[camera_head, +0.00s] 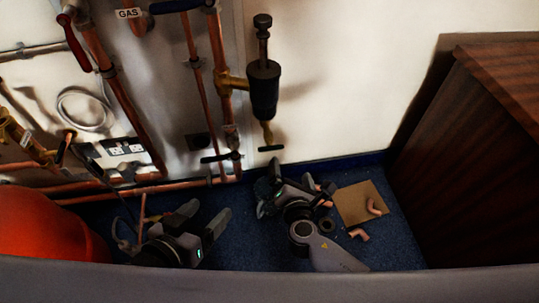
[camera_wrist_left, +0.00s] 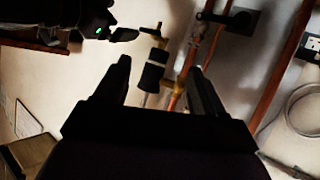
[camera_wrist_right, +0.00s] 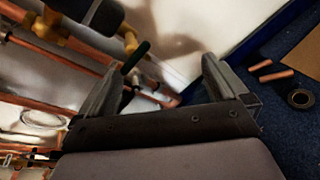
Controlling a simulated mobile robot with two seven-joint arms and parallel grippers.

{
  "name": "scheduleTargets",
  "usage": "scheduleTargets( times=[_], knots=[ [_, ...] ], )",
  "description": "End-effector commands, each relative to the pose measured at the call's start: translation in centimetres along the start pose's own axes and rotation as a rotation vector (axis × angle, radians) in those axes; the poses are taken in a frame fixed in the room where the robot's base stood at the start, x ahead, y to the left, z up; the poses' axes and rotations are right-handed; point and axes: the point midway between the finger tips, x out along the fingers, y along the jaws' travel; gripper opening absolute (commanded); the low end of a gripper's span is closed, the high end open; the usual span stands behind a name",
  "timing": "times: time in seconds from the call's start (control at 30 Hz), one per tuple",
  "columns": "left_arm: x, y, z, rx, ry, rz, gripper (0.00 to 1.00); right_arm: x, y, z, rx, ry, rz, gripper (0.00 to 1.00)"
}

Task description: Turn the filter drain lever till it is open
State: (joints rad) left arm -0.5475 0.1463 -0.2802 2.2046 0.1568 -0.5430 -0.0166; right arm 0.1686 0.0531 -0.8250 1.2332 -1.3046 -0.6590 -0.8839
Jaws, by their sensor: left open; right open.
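The filter (camera_head: 264,88) is a black cylinder on the copper pipework at the wall, with a brass drain valve (camera_head: 268,133) below it. The dark drain lever (camera_head: 270,148) lies roughly level, across the vertical valve. My right gripper (camera_head: 292,177) is open just below and right of the lever. In the right wrist view, the lever (camera_wrist_right: 136,57) shows between the spread fingers, close to the left fingertip; contact cannot be told. My left gripper (camera_head: 205,212) is open and empty, lower left near the floor. The left wrist view also shows the filter (camera_wrist_left: 153,76).
Another dark lever (camera_head: 220,156) sits on the pipe left of the drain. Copper pipes (camera_head: 130,192) run low along the wall. A red vessel (camera_head: 45,225) stands at left, a wooden cabinet (camera_head: 470,140) at right. Cardboard (camera_head: 355,203) and copper fittings (camera_head: 374,207) lie on the blue floor.

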Motion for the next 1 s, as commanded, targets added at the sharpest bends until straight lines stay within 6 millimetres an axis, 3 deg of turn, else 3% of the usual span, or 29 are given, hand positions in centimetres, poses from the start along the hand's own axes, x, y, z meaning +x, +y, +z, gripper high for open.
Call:
scheduleTargets(
  times=[0.03, 0.2, 0.33, 0.47, 0.8, 1.0],
  knots=[
    [1.0, 0.0, 1.5, -0.001, 0.009, 0.011, 0.69, 1.4, 0.1, -1.3, -0.124, -0.040, 0.040, 1.00],
    [1.9, 0.6, 2.3, -0.008, 0.027, 0.042, 0.69, 3.3, 2.2, -1.8, -0.462, -0.161, 0.136, 1.00],
    [2.0, 0.8, 2.4, -0.010, 0.034, 0.053, 0.69, 3.8, 3.2, -1.8, -0.590, -0.215, 0.170, 1.00],
    [2.2, 1.1, 2.4, -0.018, 0.037, 0.063, 0.69, 4.4, 3.7, -1.6, -0.621, -0.231, 0.180, 1.00],
    [3.3, 2.3, 2.6, -0.088, 0.062, 0.136, 0.69, 9.0, 4.7, -1.0, -0.617, -0.229, 0.179, 1.00],
    [3.6, 2.9, 2.5, -0.116, 0.072, 0.168, 0.69, 10.4, 5.1, -0.7, -0.616, -0.226, 0.179, 1.00]
  ],
)
